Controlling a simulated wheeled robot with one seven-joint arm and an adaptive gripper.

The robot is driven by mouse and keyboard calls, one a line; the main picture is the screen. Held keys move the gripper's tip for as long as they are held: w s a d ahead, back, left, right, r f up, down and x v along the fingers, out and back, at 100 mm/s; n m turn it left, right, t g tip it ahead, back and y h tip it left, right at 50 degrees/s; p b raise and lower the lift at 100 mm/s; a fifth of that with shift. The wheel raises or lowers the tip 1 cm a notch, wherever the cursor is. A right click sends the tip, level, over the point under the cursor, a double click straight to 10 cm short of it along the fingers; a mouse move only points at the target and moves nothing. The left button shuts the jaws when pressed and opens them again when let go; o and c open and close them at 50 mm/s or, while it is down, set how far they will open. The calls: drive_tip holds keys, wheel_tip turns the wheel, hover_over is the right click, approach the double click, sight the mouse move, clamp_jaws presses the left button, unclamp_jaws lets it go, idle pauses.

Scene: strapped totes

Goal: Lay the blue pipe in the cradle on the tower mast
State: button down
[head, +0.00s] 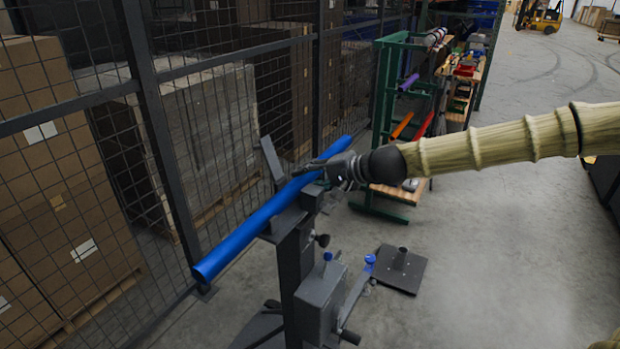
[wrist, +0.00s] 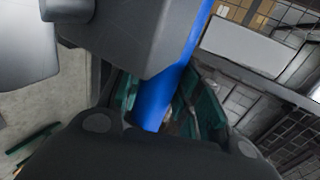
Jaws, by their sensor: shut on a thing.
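The blue pipe (head: 240,236) slants across the top of the tower mast (head: 291,275) in the head view. It also shows in the wrist view (wrist: 168,88), running up between the fingers. My gripper (head: 310,171) is shut on the pipe, a little beyond the cradle. The cradle (head: 284,220) is dark grey, with a tilted plate (head: 271,160) rising behind the pipe. The pipe passes in front of this plate and over the cradle block. I cannot tell whether it rests on the cradle or sits just above. A grey block (wrist: 125,35) covers part of the wrist view.
A mesh fence (head: 160,140) stands close behind the pipe, with boxes behind it. A green rack (head: 382,100) with coloured pipes stands beyond my gripper. A black base plate with a short post (head: 400,268) sits right of the mast. Floor at the right is clear.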

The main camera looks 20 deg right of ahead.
drive_tip(key=c, duration=0.9)
unclamp_jaws()
drive_tip(key=shift+f, duration=0.1)
drive_tip(key=shift+s, duration=0.1)
drive_tip(key=shift+v, duration=1.5)
drive_tip(key=v, duration=0.9)
